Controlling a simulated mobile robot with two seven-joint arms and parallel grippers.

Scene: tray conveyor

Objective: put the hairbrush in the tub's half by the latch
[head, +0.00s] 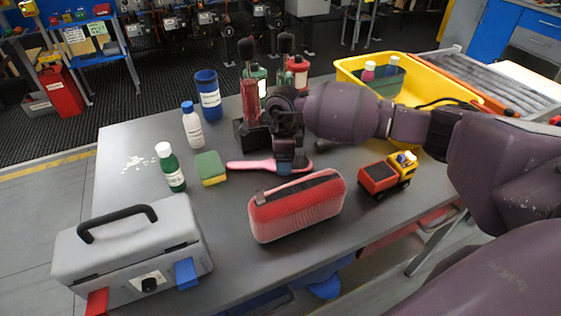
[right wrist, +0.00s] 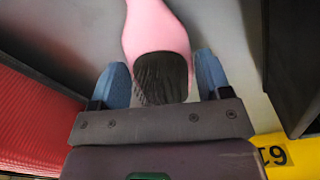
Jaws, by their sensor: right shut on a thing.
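The pink hairbrush (head: 246,166) is at the middle of the table, its handle toward the left. My right gripper (head: 291,166) is shut on it from above, near the bristle end. In the right wrist view the hairbrush (right wrist: 158,28) has its dark bristles between the two blue fingertips (right wrist: 161,82). I cannot tell whether it touches the table. The yellow tub (head: 347,70) is at the back right, with a green container (head: 383,83) and small pink-and-blue bottles inside. My right arm hides part of the tub. I cannot make out its latch or divider. My left gripper is out of view.
A red case (head: 297,207) lies just in front of the hairbrush, and a toy truck (head: 386,175) is to its right. A sponge (head: 210,167) and bottles (head: 170,166) stand left. A grey toolbox (head: 130,248) is front left.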

